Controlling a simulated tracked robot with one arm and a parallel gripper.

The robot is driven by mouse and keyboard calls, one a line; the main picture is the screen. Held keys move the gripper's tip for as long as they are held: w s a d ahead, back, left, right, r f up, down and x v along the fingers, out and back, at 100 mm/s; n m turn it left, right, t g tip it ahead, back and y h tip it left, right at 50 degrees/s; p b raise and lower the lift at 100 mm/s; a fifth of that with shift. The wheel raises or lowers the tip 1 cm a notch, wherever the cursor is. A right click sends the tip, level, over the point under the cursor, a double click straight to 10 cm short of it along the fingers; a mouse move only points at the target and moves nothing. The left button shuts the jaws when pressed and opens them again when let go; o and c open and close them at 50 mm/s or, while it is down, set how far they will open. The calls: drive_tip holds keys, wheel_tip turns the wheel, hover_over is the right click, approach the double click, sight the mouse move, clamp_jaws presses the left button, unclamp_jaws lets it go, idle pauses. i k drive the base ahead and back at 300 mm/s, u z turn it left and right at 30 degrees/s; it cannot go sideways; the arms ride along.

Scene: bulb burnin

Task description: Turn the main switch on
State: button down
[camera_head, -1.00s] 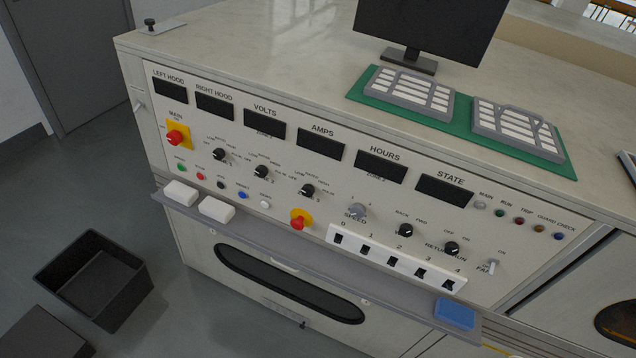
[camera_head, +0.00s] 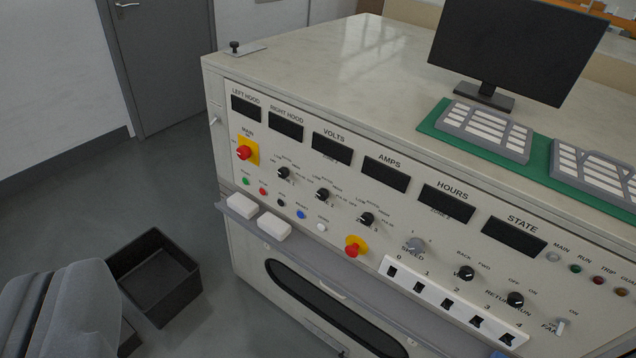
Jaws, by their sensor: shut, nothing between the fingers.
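The main switch (camera_head: 244,153) is a red knob on a yellow square plate at the left end of the slanted control panel. The word MAIN stands above it, with small marks above and to the left that are too small to read surely. Which way the knob points is too small to tell. The displays above, such as LEFT HOOD (camera_head: 245,108) and STATE (camera_head: 514,237), are dark. Nothing touches the switch. My gripper's fingers are not in view. A grey rounded shape at the lower left, probably part of my arm, is well apart from the switch.
A red knob on yellow (camera_head: 354,248) sits lower on the panel. A grey shelf (camera_head: 330,280) juts out below, bearing two white blocks (camera_head: 242,206). An open black bin (camera_head: 157,280) stands on the floor at left. A monitor (camera_head: 515,50) stands on the bench top.

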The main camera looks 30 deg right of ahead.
sight(244, 152)
drive_tip(key=u, duration=0.05)
drive_tip(key=k, duration=0.65)
drive_tip(key=z, duration=0.4)
drive_tip(key=i, duration=1.75)
drive_tip(key=u, duration=0.7)
